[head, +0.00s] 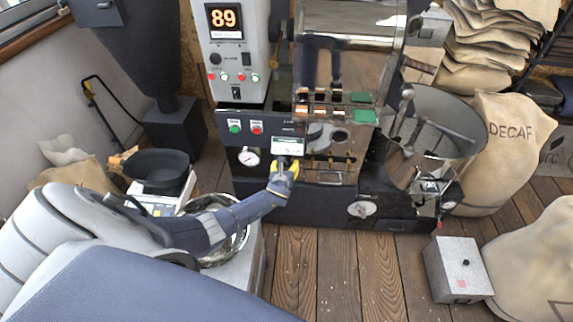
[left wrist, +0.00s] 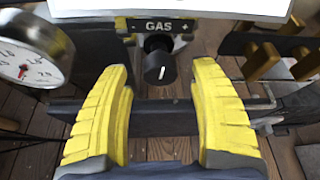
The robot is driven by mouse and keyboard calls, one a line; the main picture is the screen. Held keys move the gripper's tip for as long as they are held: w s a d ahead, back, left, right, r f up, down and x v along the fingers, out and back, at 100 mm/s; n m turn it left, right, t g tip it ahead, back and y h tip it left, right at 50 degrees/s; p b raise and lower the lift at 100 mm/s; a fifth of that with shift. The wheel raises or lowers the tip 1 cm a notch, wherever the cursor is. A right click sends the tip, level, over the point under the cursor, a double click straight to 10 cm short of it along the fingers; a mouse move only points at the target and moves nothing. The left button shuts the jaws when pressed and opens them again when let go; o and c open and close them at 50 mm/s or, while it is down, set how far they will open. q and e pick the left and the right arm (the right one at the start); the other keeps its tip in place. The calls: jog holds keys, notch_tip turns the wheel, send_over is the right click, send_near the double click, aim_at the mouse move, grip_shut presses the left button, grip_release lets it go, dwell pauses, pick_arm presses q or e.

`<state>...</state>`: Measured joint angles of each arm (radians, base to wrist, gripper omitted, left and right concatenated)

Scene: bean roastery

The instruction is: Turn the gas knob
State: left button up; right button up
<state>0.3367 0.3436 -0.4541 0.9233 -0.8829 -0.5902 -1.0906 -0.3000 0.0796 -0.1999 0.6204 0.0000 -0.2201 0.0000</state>
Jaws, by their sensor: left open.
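The gas knob (left wrist: 159,66) is a small dark cylinder with a white line on its face, under a black GAS label (left wrist: 158,27) with minus and plus signs. The line stands close to upright. My left gripper (head: 283,174) has yellow fingers and is at the front of the roaster. In the left wrist view its open fingers (left wrist: 162,72) lie either side of the knob, with a visible gap on each side. I cannot tell whether the fingertips reach its depth. In the head view the gripper hides the knob. My right gripper is not in view.
A round white gauge (head: 249,156) sits left of the knob, and wooden-handled parts (left wrist: 264,60) are to its right. A white-faced panel (head: 288,146) is just above. A steel bowl (head: 232,243) lies below my left forearm. The cooling tray (head: 450,125) stands right.

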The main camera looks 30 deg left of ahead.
pick_arm(q)
jog(key=shift+x, duration=1.15)
jog(key=shift+w, duration=0.1)
jog(key=c, duration=1.2)
jog(key=shift+n+h, duration=0.4)
jog(key=shift+n, duration=0.1)
jog(key=o, duration=1.2)
